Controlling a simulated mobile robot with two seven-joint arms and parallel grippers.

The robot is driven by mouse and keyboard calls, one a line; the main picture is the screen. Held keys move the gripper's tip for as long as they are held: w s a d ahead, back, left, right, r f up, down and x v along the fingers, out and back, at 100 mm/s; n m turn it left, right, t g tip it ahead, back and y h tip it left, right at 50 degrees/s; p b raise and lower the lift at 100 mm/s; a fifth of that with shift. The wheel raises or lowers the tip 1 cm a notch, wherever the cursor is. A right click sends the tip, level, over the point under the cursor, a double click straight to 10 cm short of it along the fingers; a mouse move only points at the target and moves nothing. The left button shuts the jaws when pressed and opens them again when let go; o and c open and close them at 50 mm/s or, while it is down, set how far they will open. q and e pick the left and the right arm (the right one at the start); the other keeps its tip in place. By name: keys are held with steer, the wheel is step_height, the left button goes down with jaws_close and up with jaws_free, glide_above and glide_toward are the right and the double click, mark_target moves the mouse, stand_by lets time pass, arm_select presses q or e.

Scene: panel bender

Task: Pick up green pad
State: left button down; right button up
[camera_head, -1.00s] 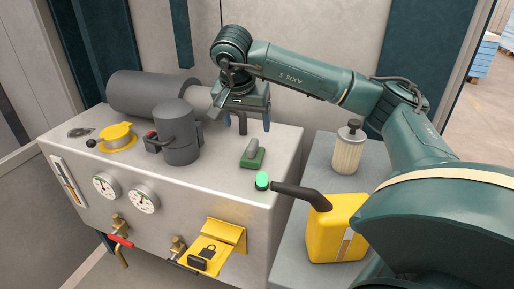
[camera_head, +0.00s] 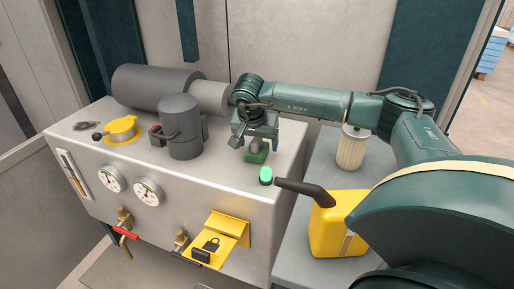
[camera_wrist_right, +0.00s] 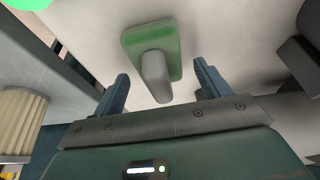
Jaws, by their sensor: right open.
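The green pad (camera_head: 257,156) with a grey grip on top lies on the grey cabinet top, partly hidden by my right gripper (camera_head: 255,143). In the right wrist view the pad (camera_wrist_right: 133,44) shows ahead of the open jaws, with its grey grip (camera_wrist_right: 155,75) pointing back towards the gap between them. My right gripper (camera_wrist_right: 160,88) is open and empty, its fingers apart on either side of the grip's line. I cannot tell from these views whether a finger touches it. My left gripper is not in view.
A bright green round cap (camera_head: 265,174) sits near the cabinet's front right corner. A yellow can (camera_head: 333,225) with a dark spout stands to the right, with a filter (camera_head: 352,150) behind it. A dark grey cylinder (camera_head: 181,130) stands to the left, beside a yellow cap (camera_head: 121,130).

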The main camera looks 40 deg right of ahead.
steer(key=shift+d+f, duration=0.1)
steer(key=shift+f, duration=0.15)
steer(key=shift+c, duration=0.4)
steer(key=c, duration=1)
steer(key=shift+o, duration=0.2)
step_height(320, 180, up, 10)
steer(key=shift+r, duration=0.1)
steer(key=o, duration=0.4)
steer(key=c, duration=0.3)
